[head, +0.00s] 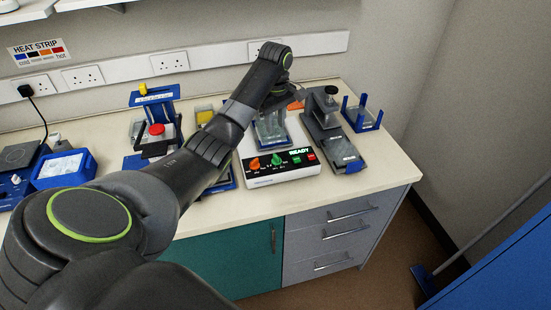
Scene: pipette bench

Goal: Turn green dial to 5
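The green dial (277,160) is on the sloped front panel of a white device (283,180) near the bench's front edge. An orange dial (254,164) sits to its left. My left arm comes in from the left and reaches over the bench behind the device. My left gripper (293,94) is small and partly hidden at the arm's far end, beyond and above the green dial and apart from it. I cannot tell its finger opening. My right gripper is out of view.
A grey press-like device (326,112) stands right of the white device, with a blue posted stand (362,114) beyond it. A blue stand with a red knob (156,130) and a blue tray (64,168) are to the left. The bench top (388,165) is clear at right.

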